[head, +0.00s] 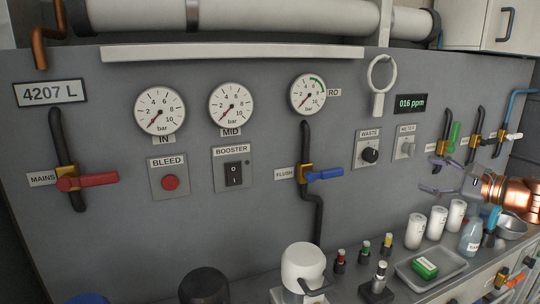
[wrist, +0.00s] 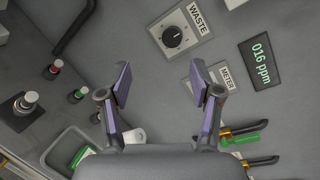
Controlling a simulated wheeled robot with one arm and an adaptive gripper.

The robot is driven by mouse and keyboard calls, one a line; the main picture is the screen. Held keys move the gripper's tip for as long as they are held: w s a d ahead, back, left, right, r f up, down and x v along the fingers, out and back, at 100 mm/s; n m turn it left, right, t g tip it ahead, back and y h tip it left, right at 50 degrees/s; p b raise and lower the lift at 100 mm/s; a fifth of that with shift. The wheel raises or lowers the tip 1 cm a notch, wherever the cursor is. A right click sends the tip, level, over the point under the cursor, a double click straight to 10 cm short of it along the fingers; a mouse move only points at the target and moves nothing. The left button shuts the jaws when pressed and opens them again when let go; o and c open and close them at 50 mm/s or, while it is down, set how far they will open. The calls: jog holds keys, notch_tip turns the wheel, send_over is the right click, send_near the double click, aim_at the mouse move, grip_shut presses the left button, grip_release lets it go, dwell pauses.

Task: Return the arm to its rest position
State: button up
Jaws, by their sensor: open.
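My gripper (head: 434,178) is at the right side of the panel in the head view, in front of the valves there. Its fingers point left. In the wrist view my gripper (wrist: 160,83) has its two purple-padded fingers spread wide apart, with only grey panel between them. It holds nothing. My copper-coloured arm link (head: 508,193) reaches in from the right edge.
White cups (head: 437,222), a clear bottle (head: 471,236) and a tray (head: 432,284) with a green box stand on the counter below my gripper. The green-handled valve (head: 454,137) is close by. The waste knob (wrist: 173,37) shows beyond the fingers. The panel's middle front is clear.

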jog(key=s+a+n+g+y+p, duration=0.1)
jog(key=s+a+n+g, duration=0.15)
jog(key=a, duration=0.75)
jog(key=s+a+n+g+y+p, duration=0.1)
jog(key=s+a+n+g, duration=0.2)
jog(key=a, duration=0.6)
jog(key=s+a+f+n+g+h+p, duration=0.2)
jog(key=s+a+f+n+g, duration=0.3)
jog(key=s+a, duration=0.5)
jog(key=s+a+f+n+g+h+p, duration=0.25)
jog(key=s+f+n+h, duration=0.2)
jog(key=s, duration=0.55)
jog(key=s+d+f+n+g+h, duration=0.1)
jog(key=s+d+f+h, duration=0.1)
jog(key=s, duration=0.5)
jog(key=s+d+f+n+g+h+p, duration=0.1)
jog(key=s+d+f+n+h, duration=0.1)
jog(key=s+d, duration=0.3)
jog(key=shift+s+d+f+g+p, duration=0.15)
jog(key=shift+s+f+g+p, duration=0.2)
jog(key=shift+s+f, duration=0.55)
jog(key=shift+h, duration=0.25)
